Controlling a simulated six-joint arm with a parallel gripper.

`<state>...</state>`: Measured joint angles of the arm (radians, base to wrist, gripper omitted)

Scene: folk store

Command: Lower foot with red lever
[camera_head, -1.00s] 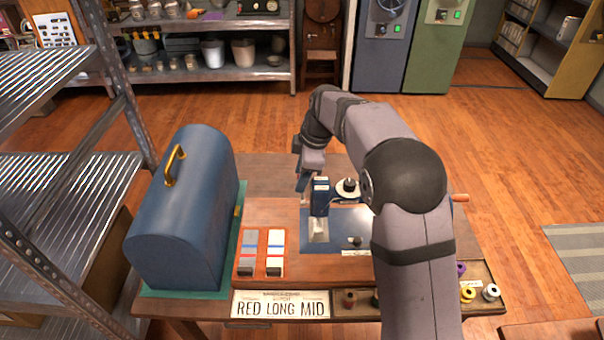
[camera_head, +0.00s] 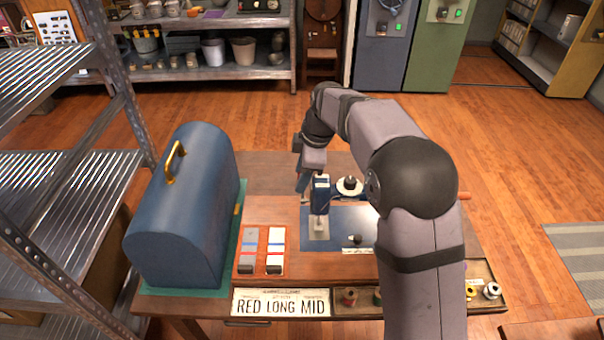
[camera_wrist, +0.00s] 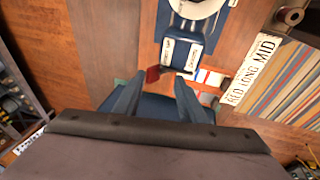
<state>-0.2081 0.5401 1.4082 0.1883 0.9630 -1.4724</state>
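A blue sewing machine head (camera_head: 321,193) stands over its blue bed plate (camera_head: 348,216) on the wooden table. In the wrist view the machine head (camera_wrist: 183,50) carries white labels, and a small red lever (camera_wrist: 153,74) sticks out at its side. My gripper (camera_wrist: 162,75) is open, and the red lever lies between its fingertips in the picture, close to the left finger. I cannot tell whether they touch. In the head view my gripper (camera_head: 302,188) is just left of the machine head; the red lever cannot be made out there.
A blue domed case (camera_head: 185,215) stands left of the machine. Grey and white swatches (camera_head: 262,250) lie in front of it. A card reading RED LONG MID (camera_head: 281,303) is on the table's front edge, beside a tray of spools (camera_head: 480,275). A metal shelf (camera_head: 70,180) is at left.

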